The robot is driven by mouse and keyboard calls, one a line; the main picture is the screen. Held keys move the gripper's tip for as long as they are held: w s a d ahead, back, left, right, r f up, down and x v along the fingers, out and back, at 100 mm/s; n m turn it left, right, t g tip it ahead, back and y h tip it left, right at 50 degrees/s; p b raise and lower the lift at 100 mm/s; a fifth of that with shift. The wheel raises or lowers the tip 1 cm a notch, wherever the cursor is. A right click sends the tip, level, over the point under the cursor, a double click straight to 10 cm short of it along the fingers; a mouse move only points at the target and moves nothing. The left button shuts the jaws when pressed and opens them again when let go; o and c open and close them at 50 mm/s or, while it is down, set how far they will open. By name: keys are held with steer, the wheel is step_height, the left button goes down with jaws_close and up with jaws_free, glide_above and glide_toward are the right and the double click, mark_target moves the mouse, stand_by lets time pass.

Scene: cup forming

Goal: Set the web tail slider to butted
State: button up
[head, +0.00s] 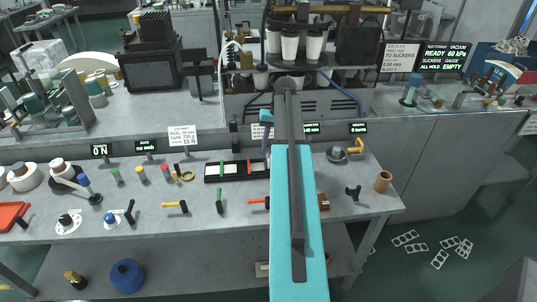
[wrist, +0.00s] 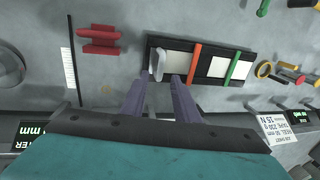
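A black splice panel with pale windows (wrist: 215,67) lies ahead of my gripper (wrist: 158,84) in the wrist view; its bare end also shows in the head view (head: 212,172). An orange bar (wrist: 194,62), a green bar (wrist: 231,68) and a pale grey upright handle (wrist: 158,66) cross it. I cannot read which one is the web tail slider. My gripper's two purple fingers are apart, with the pale handle just beyond and between their tips; contact is not clear. In the head view my arm hides most of the gripper and the panel's right end.
A red block (wrist: 98,40) and a white scale strip (wrist: 69,68) lie left of the panel in the wrist view. Yellow and red rings and handles (wrist: 283,72) lie right. A brown cup (head: 383,181) stands at the bench's right end.

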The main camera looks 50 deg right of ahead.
steer(key=shift+w+a+f+b, duration=0.15)
steer(key=shift+f+b, duration=0.35)
steer(key=shift+f, duration=0.65)
steer(key=shift+c, duration=0.3)
jaws_close()
